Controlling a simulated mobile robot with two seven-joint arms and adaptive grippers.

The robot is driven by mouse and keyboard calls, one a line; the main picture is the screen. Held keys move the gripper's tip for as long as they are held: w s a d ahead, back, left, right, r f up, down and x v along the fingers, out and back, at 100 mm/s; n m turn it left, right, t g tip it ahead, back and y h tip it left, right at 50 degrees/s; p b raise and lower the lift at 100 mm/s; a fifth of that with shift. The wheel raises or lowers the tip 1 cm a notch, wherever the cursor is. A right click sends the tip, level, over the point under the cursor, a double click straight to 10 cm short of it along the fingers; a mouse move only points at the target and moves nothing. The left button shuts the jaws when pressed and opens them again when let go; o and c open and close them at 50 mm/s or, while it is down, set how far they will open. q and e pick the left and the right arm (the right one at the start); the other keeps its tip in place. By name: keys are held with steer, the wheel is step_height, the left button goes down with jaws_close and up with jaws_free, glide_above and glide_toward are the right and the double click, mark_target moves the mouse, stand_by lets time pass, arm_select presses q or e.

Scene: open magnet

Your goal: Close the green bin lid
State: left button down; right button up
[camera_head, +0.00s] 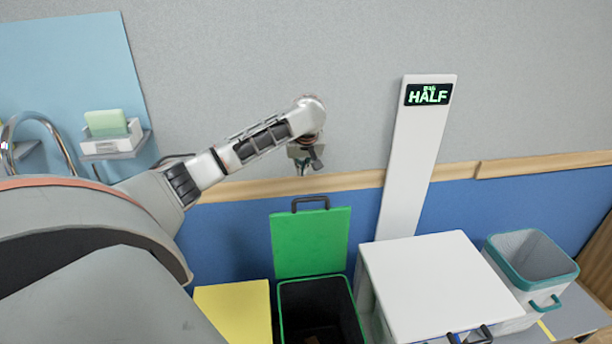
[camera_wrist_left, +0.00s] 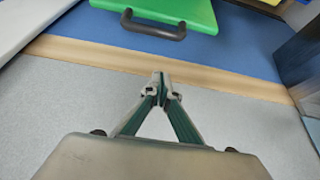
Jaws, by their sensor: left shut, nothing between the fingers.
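The green bin lid (camera_head: 311,242) stands raised and open at the back of the black bin (camera_head: 322,312), near the blue wall, in the head view. A dark handle (camera_head: 310,201) sits on its top edge. The lid also shows at the top of the left wrist view (camera_wrist_left: 165,12), with its handle (camera_wrist_left: 153,27) apart from the fingers. My left gripper (camera_head: 306,168) is above the lid, in front of the wall, touching nothing. Its fingertips meet in the left wrist view (camera_wrist_left: 161,80), shut and empty. My right gripper is not in view.
A white cabinet (camera_head: 425,275) stands right of the bin. A white post with a HALF sign (camera_head: 429,95) rises behind it. A teal-rimmed bin (camera_head: 525,290) is further right. A yellow panel (camera_head: 235,308) lies left of the bin. A soap shelf (camera_head: 115,148) hangs at the left.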

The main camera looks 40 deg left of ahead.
arm_select(q)
step_height(320, 180, down, 8)
steer(key=shift+f, duration=0.15)
stand_by(0.6)
stand_by(0.4)
